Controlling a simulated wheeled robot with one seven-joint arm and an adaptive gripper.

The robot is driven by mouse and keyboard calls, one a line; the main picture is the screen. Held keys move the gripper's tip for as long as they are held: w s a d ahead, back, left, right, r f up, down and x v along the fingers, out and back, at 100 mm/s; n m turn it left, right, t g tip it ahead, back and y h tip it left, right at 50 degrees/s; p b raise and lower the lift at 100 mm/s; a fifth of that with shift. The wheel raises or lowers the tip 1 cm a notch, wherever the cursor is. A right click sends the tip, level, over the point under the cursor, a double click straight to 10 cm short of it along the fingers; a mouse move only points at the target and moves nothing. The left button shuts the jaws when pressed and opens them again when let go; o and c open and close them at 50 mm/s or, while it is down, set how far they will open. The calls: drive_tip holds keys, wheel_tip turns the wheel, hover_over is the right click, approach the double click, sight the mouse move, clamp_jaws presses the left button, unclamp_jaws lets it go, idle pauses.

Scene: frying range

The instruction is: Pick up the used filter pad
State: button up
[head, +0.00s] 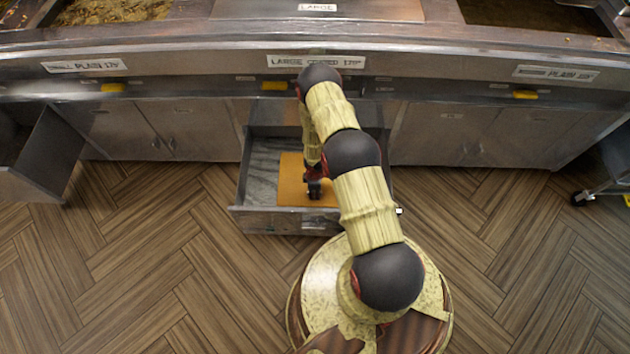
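An orange-brown flat pad (291,183), which looks like the used filter pad, lies in an open drawer (290,221) below the middle fryer. My arm reaches over the drawer from the right and hides part of the pad. My gripper (314,190) points down at the pad, over its middle. It is small and dark here, so I cannot tell whether its fingers are open or shut, or whether they touch the pad.
The drawer's grey floor (263,165) shows left of the pad. Closed cabinet doors (185,130) flank the drawer. An open door or bin (40,150) juts out at left. A wheeled cart (605,180) stands at right. The wooden floor (130,260) in front is clear.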

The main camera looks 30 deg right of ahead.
drive_tip(key=shift+c, duration=0.9)
clamp_jaws()
wheel_tip(320, 180, up, 18)
drive_tip(key=p, duration=0.9)
drive_tip(key=shift+s+a+f+p, duration=0.15)
drive_tip(key=shift+s+a+p, duration=0.05)
drive_tip(key=shift+p, duration=0.1)
drive_tip(key=shift+b, duration=0.45)
